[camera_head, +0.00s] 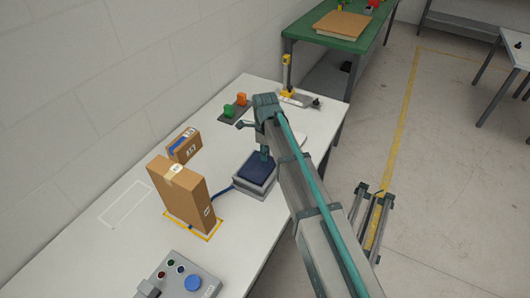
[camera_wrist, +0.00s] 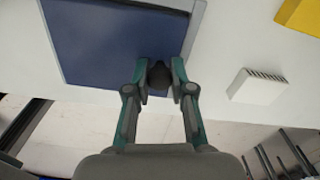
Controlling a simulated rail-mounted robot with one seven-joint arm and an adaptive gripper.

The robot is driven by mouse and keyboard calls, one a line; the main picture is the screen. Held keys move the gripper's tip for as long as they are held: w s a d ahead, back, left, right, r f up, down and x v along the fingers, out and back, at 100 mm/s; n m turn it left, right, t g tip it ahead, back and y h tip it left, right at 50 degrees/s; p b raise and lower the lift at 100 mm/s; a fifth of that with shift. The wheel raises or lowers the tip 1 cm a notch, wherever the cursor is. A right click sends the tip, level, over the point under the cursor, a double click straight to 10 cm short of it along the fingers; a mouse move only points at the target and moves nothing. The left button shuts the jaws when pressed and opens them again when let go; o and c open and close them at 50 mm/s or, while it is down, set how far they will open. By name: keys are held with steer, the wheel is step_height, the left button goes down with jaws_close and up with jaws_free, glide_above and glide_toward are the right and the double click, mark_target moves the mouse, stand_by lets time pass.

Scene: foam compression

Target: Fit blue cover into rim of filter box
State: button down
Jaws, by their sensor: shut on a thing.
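The dark blue cover (camera_head: 252,171) lies flat over the grey filter box (camera_head: 259,188) on the white table. A dark round knob (camera_wrist: 158,77) is near the cover's edge. My gripper (camera_wrist: 158,72) is shut on the knob, one finger on each side. In the head view my gripper (camera_head: 265,153) stands over the cover, and my arm hides part of the surroundings. I cannot tell whether the cover is fully seated in the rim.
A tall cardboard box (camera_head: 180,195) and a smaller one (camera_head: 184,146) stand left of the filter box. A control panel (camera_head: 180,277) is at the front. A white ribbed block (camera_wrist: 257,88) lies right in the wrist view.

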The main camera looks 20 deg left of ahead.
steer(key=shift+f, duration=0.4)
steer(key=c, duration=0.9)
jaws_free()
steer(key=shift+r, duration=0.1)
step_height(320, 180, up, 12)
steer(key=shift+f, duration=0.1)
